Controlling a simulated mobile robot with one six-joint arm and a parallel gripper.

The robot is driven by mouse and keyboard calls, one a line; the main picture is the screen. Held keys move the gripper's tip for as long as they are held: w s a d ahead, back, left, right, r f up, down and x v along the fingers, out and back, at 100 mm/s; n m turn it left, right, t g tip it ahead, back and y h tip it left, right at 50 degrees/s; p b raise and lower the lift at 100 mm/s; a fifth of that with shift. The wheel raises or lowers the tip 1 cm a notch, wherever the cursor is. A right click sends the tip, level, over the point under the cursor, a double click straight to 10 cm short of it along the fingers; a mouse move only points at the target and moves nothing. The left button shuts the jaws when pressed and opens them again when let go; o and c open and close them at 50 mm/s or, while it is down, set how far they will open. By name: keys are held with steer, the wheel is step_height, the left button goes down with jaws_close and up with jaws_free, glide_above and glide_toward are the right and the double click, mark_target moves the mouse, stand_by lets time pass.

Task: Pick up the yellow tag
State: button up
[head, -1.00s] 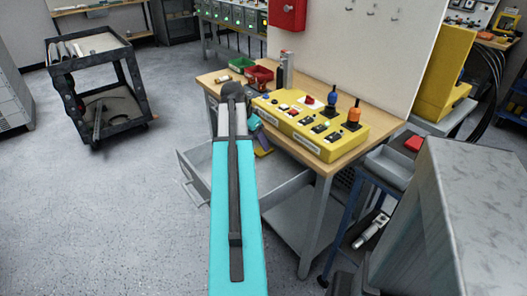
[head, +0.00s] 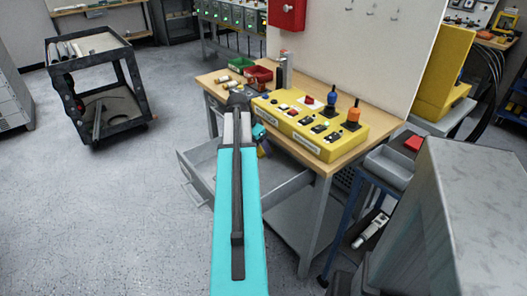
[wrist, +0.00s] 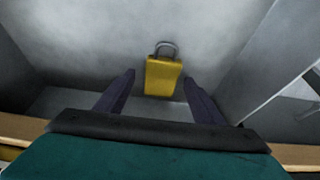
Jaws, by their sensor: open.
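The yellow tag (wrist: 162,77) shows in the wrist view, with a dark loop at its top, inside a grey drawer. My gripper (wrist: 158,85) is open, its two dark fingers on either side of the tag's lower end and apart from it. I cannot tell the height of the fingers above the drawer floor. In the head view my gripper (head: 262,142) is partly hidden behind my arm, over the open drawer (head: 285,190). The tag cannot be made out for certain there.
Drawer walls stand close around my gripper. A black cart (head: 100,85) is at the left; open floor lies between.

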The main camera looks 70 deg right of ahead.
steer(key=c, duration=1.1)
steer(key=shift+r, duration=0.15)
steer(key=shift+r, duration=1.1)
steer(key=a, duration=0.4)
steer(key=a+r, duration=0.1)
steer(key=a, duration=0.4)
steer(key=a+r+b, duration=0.1)
steer(key=a, duration=0.4)
steer(key=shift+w+a, duration=0.2)
steer(key=shift+w, duration=0.2)
steer(key=shift+w+a+r, duration=0.1)
steer(key=shift+a+r, duration=0.1)
steer(key=shift+a, duration=0.5)
